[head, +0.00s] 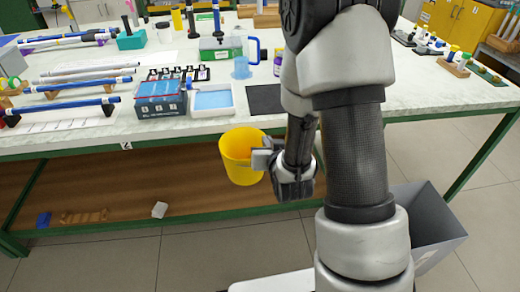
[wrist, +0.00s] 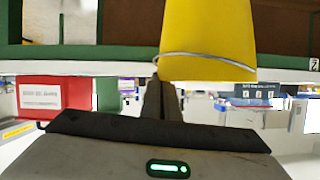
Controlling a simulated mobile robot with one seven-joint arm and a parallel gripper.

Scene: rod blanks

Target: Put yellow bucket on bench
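The yellow bucket (head: 238,157) hangs in front of the bench's front edge in the head view, slightly tilted, its rim about level with the bench top. The bench (head: 60,143) has a pale top on a green frame. My gripper (head: 264,158) is at the bucket's right side near the rim, and its fingers appear closed on the bucket's wall. In the wrist view the bucket (wrist: 208,35) fills the upper middle, with a wire handle along its rim and my fingers (wrist: 161,98) against it. The fingertips are partly hidden.
A black mat (head: 265,99) lies near the front edge behind the bucket, with a blue-lined white tray (head: 226,111) and a boxed item (head: 160,111) to its left. A blue cup (head: 241,68) stands farther back. A grey bin (head: 440,220) stands at right. Bench top right of the mat looks clear.

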